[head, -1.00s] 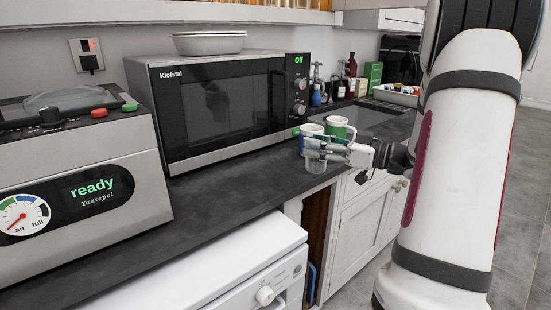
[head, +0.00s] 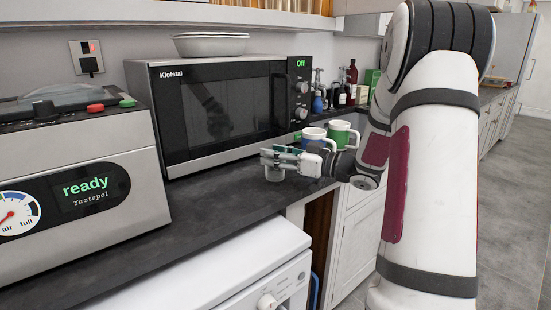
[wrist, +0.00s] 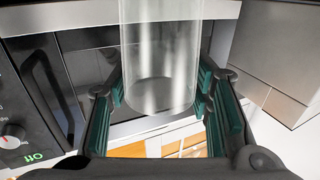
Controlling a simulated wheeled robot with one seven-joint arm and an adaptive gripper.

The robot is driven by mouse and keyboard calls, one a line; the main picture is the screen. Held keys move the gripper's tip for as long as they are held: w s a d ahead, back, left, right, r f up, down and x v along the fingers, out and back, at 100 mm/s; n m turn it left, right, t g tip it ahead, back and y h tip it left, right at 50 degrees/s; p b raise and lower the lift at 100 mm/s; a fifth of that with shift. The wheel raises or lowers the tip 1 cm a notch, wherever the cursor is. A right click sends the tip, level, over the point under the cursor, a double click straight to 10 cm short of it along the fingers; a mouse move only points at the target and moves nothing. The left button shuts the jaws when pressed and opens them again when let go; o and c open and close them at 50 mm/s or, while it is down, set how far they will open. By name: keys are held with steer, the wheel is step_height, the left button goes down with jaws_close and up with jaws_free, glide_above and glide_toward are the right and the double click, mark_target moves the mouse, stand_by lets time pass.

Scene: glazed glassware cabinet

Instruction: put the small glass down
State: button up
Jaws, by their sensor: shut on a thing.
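The small glass (head: 275,174) is clear and shows just below the fingers of my gripper (head: 277,158), over the dark worktop (head: 215,205) in front of the microwave. In the wrist view the glass (wrist: 160,60) stands between the two green-padded fingers of my gripper (wrist: 163,95), which are shut on it. It looks empty. I cannot tell from the head view whether its base touches the worktop or hangs a little above it.
A blue-and-white mug (head: 312,136) and a green-and-white mug (head: 340,133) stand on the worktop just right of my gripper. The microwave (head: 220,110) is behind, a steel appliance (head: 75,180) at left. Bare worktop lies between them, above a white front-loading appliance (head: 230,275).

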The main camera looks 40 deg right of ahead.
steer(key=shift+f, duration=0.15)
steer(key=o, duration=1.3)
steer(key=shift+s+d, duration=0.1)
steer(key=shift+s, duration=0.15)
steer(key=p+v, duration=0.2)
steer(key=v, duration=0.9)
steer(key=shift+s, duration=0.25)
steer(key=shift+d, duration=0.15)
